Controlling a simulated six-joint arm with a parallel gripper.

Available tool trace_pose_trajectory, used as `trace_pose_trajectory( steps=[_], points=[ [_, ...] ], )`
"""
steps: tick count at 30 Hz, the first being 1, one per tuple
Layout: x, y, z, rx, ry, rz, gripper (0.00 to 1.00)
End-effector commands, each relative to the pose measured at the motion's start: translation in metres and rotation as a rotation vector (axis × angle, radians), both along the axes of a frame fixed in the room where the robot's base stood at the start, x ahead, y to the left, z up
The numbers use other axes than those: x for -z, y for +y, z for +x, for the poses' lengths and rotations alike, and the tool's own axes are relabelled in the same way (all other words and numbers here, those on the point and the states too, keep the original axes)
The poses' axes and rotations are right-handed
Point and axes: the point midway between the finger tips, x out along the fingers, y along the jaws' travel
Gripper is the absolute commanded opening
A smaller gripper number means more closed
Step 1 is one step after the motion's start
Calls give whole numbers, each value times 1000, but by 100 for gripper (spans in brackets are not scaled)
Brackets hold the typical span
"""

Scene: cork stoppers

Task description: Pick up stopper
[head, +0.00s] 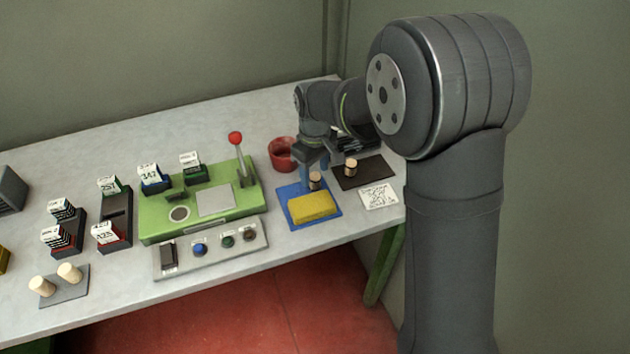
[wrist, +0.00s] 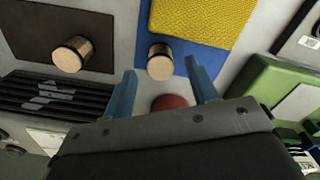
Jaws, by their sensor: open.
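A cork stopper with a dark band (head: 315,181) stands on the blue mat (head: 333,212), behind the yellow sponge (head: 312,207). A similar stopper (head: 350,168) stands on the dark brown mat (head: 378,172) to its right. My gripper (head: 314,170) is over the blue mat, pointing down with blue fingers. In the wrist view my open gripper (wrist: 161,68) has the blue-mat stopper (wrist: 160,63) in the gap between its fingertips, with no finger visibly touching it. The other stopper (wrist: 72,53) lies outside the left finger. The exact height of the fingertips is unclear.
A red pot (head: 283,154) stands behind the blue mat. A green machine (head: 200,216) with a red-knobbed lever (head: 237,140) is to the left, with a button panel (head: 211,250) in front. A white card (head: 379,196) lies at right.

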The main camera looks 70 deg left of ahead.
Motion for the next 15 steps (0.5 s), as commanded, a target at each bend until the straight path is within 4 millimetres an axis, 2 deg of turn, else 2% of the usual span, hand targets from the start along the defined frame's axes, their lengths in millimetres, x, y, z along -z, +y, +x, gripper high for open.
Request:
trace_pose_trajectory(
  steps=[3,6,15],
  points=[
    [20,-2,0,0,0,-2,53],
    [31,-2,0,1,0,0,53],
    [34,-1,0,1,0,2,51]
  ],
)
